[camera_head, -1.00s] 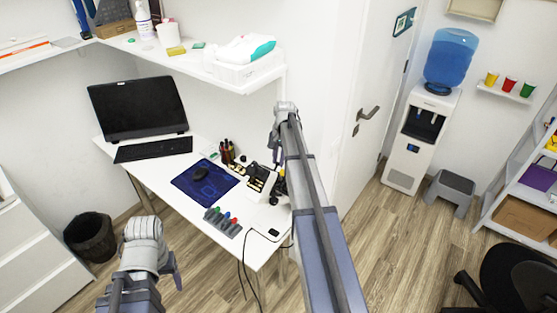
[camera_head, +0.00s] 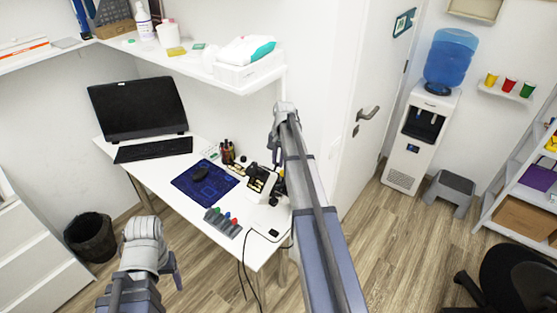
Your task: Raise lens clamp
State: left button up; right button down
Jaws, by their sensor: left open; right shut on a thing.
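A small black, white and gold lens device (camera_head: 259,182) stands on the white desk (camera_head: 215,240), right of the blue mat. Its dark upper part, which looks like the lens clamp (camera_head: 262,174), is tilted up. My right gripper (camera_head: 276,158) points down at the device's back right side. It is shut on what looks like the clamp's edge; the contact is small and partly hidden by my arm. My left gripper (camera_head: 176,274) is open and empty in front of the desk, low at the left, far from the device.
A blue mat (camera_head: 205,183) with a dark mouse, a laptop (camera_head: 138,108), a keyboard (camera_head: 153,149), a holder with small bottles (camera_head: 227,152) and a grey rack with coloured tops (camera_head: 222,222) share the desk. A shelf (camera_head: 240,86) hangs above.

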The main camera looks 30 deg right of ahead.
jog(key=a+r+p, duration=0.1)
jog(key=s+a+r+p, duration=0.1)
jog(key=a+r+p, duration=0.1)
jog(key=r, duration=0.1)
jog(key=shift+s+a, duration=0.25)
jog(key=shift+w+f, duration=0.1)
jog(key=shift+f, duration=0.1)
jog(key=c, duration=0.8)
grip_release()
jog(key=shift+r, duration=0.1)
jog(key=shift+o, duration=0.2)
jog(key=shift+r, duration=0.1)
notch_tip(320, 180, up, 8)
jog(key=p, duration=0.8)
jog(key=shift+s+d+f, duration=0.25)
jog(key=shift+s, duration=0.2)
jog(key=shift+f, duration=0.1)
